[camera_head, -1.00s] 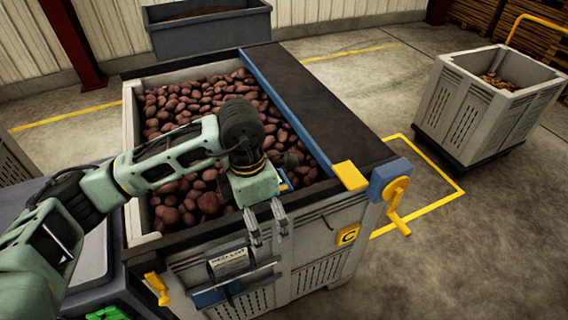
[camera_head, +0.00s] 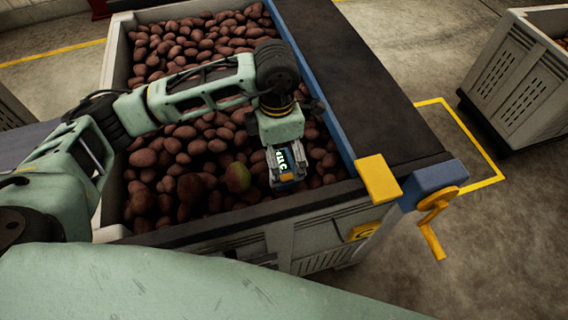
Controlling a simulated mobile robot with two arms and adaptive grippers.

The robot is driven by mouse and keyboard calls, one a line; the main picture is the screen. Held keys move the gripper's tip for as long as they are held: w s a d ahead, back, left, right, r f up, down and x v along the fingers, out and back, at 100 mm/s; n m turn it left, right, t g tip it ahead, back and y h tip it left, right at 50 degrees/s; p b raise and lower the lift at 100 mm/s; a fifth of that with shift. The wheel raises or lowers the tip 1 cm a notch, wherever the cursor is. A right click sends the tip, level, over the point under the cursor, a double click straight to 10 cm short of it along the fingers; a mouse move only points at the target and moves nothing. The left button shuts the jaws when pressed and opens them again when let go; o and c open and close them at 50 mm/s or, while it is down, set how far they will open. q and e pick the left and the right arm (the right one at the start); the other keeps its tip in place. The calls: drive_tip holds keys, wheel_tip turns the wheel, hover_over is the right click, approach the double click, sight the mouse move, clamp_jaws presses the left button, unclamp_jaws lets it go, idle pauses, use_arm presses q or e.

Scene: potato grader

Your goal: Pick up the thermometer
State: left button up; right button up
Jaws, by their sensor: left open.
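The thermometer (camera_head: 286,157) is a small dark blue device with a lit display, among the potatoes near the front right of the bin. My left gripper (camera_head: 287,179) is right at it, pointing down, with a finger on each side of it. The fingers are open, and I cannot tell whether they touch it. The gripper hides part of the thermometer's outline. My right gripper is out of view.
The grey bin (camera_head: 113,75) is full of reddish potatoes (camera_head: 185,50), one of them greenish (camera_head: 237,177). A blue edge and a dark belt (camera_head: 365,80) run along its right. A yellow crank (camera_head: 432,225) sticks out at the front right corner. Another crate (camera_head: 520,85) stands farther right.

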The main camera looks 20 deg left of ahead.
sight(281, 166)
use_arm(q)
drive_tip(key=f+p, duration=0.1)
drive_tip(key=f, duration=0.3)
drive_tip(key=shift+w+d+f+p, duration=0.1)
drive_tip(key=shift+d+f+p, duration=0.1)
drive_tip(key=shift+f+p, duration=0.15)
drive_tip(key=shift+f, duration=0.2)
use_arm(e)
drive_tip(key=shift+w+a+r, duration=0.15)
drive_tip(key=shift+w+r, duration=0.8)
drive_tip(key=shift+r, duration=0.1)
use_arm(q)
drive_tip(key=shift+c, duration=0.5)
drive_tip(key=c, duration=0.7)
drive_tip(key=shift+r, duration=0.15)
drive_tip(key=c, duration=0.6)
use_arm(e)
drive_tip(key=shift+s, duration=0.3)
